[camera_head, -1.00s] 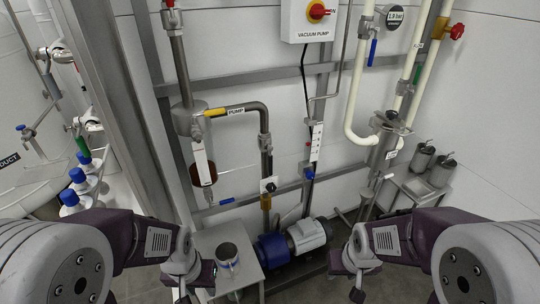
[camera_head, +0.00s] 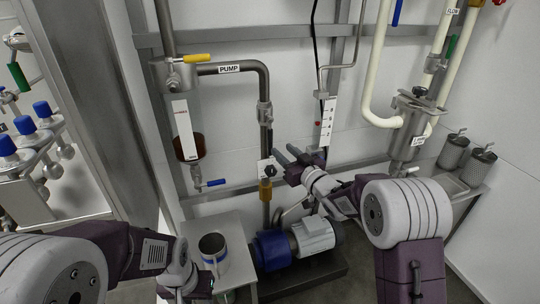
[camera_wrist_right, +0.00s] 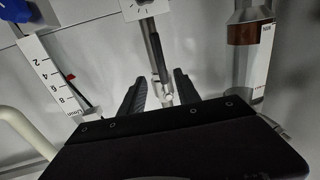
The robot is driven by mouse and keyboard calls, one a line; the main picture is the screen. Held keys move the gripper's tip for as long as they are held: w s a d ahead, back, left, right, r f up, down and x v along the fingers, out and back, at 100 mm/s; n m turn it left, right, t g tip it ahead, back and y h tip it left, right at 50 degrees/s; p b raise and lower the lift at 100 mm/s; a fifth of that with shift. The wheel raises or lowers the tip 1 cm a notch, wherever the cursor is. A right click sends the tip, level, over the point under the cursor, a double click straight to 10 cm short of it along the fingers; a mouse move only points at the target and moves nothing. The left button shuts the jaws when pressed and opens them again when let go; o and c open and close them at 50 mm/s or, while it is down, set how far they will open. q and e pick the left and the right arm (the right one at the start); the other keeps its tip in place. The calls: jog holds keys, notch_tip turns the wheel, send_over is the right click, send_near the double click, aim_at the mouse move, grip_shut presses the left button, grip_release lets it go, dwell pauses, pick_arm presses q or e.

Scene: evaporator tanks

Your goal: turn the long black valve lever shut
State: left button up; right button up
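The long black lever (camera_wrist_right: 158,58) shows in the right wrist view as a dark narrow bar in front of a silver pipe. My right gripper (camera_wrist_right: 158,82) is open there, one dark finger on each side of the lever's line; the lever appears beyond the fingertips, and I see no contact. In the head view my right gripper (camera_head: 284,156) points left toward the pump pipework, beside a white plate with a black knob (camera_head: 270,171).
A metal cup (camera_head: 213,249) stands on a small steel table left of the blue and grey pump (camera_head: 291,243). A brown-bottomed sight glass (camera_head: 189,146) and a blue lever (camera_head: 216,183) are left of the pipe. Steel canisters (camera_head: 454,152) stand at right.

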aim_at(271, 140)
jog(key=w+p, duration=0.1)
jog(key=p, duration=0.1)
jog(key=w+a+r+p, duration=0.1)
jog(key=p, duration=0.1)
jog(key=w+a+p, duration=0.1)
jog(key=p, duration=0.1)
jog(key=shift+w+a+r, duration=0.2)
jog(key=shift+w, duration=0.15)
jog(key=w, duration=0.1)
jog(key=w+a, duration=0.1)
jog(key=w+f, duration=0.1)
jog(key=shift+w+a+f, duration=0.1)
jog(key=shift+w+a, duration=0.1)
jog(key=shift+a, duration=0.2)
jog(key=shift+w+a, duration=0.2)
jog(key=shift+w, duration=0.2)
grip_shut()
